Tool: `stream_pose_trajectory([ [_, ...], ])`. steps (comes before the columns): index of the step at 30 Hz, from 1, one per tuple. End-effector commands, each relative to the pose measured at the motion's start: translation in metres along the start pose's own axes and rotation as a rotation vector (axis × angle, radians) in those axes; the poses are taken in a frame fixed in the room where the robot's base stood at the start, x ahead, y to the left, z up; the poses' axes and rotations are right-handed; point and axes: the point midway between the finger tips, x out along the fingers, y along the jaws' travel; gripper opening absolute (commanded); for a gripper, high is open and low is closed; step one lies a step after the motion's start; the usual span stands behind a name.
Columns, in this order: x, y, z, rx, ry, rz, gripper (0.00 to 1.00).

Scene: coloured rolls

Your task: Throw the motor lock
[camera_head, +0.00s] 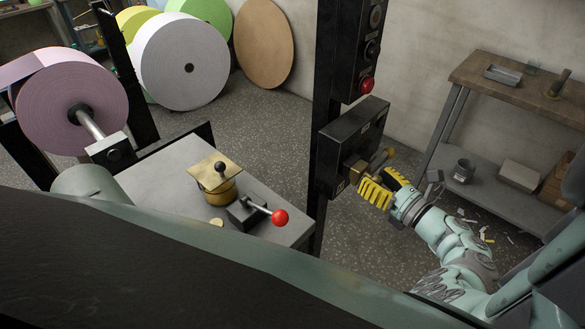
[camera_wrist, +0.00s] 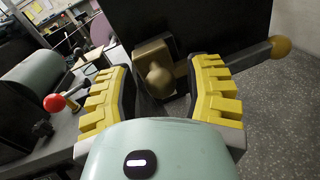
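A black box (camera_head: 347,150) is mounted on a dark post. It likely carries the motor lock: a brass block (camera_head: 354,172) with a brass-ended lever (camera_head: 381,157). In the wrist view the brass block with a rounded knob (camera_wrist: 158,77) shows between and beyond my fingers. The lever's dark rod runs out to the right behind the right finger and ends in a brass knob (camera_wrist: 280,46). My gripper (camera_head: 382,186), with yellow ridged fingers, is close in front of the block. In the wrist view (camera_wrist: 165,85) its fingers are wide apart with nothing held; contact with the block cannot be told.
A control panel with a red button (camera_head: 367,85) is above the box. A grey table (camera_head: 165,170) at left bears a brass device (camera_head: 215,178) and a red-knobbed lever (camera_head: 279,217). A shelf (camera_head: 515,92) stands at right. Large rolls (camera_head: 180,62) stand behind.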

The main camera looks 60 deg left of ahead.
Motion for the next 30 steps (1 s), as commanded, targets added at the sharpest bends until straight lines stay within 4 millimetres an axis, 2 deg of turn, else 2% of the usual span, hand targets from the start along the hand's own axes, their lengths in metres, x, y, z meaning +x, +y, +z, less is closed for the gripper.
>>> stream_pose_trajectory([
  [2, 0.0, 0.001, 0.0, 0.0, 0.0, 0.002, 0.42],
  [14, 0.0, 0.0, 0.0, 0.0, 0.0, 0.0, 0.0],
  [23, 0.0, -0.001, 0.0, 0.0, -0.001, -0.001, 0.0],
  [30, 0.002, -0.021, 0.004, -0.001, -0.003, -0.005, 0.0],
])
